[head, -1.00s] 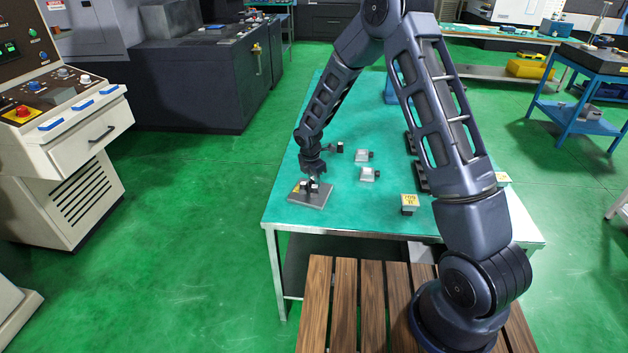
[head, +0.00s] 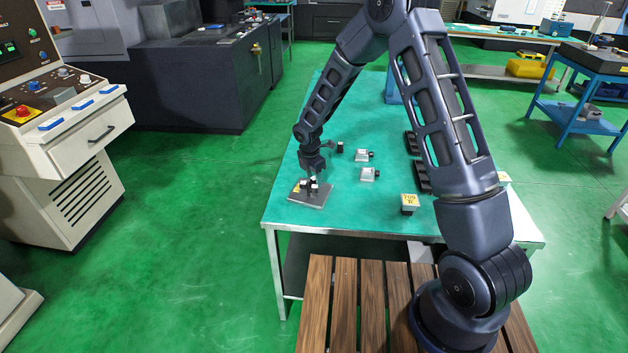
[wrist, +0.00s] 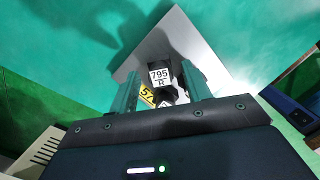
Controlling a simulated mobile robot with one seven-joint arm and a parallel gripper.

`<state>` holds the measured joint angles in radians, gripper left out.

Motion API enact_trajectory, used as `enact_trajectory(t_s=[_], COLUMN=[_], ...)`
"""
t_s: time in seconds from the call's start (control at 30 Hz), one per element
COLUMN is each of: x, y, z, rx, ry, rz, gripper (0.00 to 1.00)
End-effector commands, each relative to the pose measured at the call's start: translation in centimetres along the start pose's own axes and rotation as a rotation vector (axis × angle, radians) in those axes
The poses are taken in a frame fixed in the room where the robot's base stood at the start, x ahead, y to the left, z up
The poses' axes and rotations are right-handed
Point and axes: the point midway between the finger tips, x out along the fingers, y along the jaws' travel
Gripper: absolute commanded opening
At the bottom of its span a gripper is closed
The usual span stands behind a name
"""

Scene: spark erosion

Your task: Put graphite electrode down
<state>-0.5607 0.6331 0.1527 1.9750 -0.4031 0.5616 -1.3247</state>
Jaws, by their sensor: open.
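My gripper (head: 313,176) is open just above a grey metal plate (head: 318,199) near the front left corner of the green table. A dark graphite electrode with a white label stands on the plate below the fingers; it is small in the head view (head: 313,185). In the wrist view the electrode (wrist: 160,75), labelled 795 R, shows between the two fingers (wrist: 168,88). The plate (wrist: 168,35) lies behind it. A yellow tag (wrist: 147,96) is partly hidden beside the electrode. Whether a finger touches the electrode is unclear.
Two light holders with dark ends (head: 362,155) and (head: 370,174) lie right of the plate. A yellow-topped block (head: 409,203) stands near the front edge. Black racks (head: 423,177) are partly behind my arm. The table's front middle (head: 350,215) is clear.

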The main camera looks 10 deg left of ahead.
Motion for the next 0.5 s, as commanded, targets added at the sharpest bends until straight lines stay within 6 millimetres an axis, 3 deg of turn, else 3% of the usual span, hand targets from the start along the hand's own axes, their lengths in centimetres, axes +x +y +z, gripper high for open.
enact_trajectory(t_s=[0.3, 0.5], x=[-6.3, -9.1], y=[0.1, 0.0], z=[0.1, 0.1], rx=[0.002, 0.001], ry=[0.000, -0.001], rz=[0.003, 0.001], gripper=[0.48, 0.48])
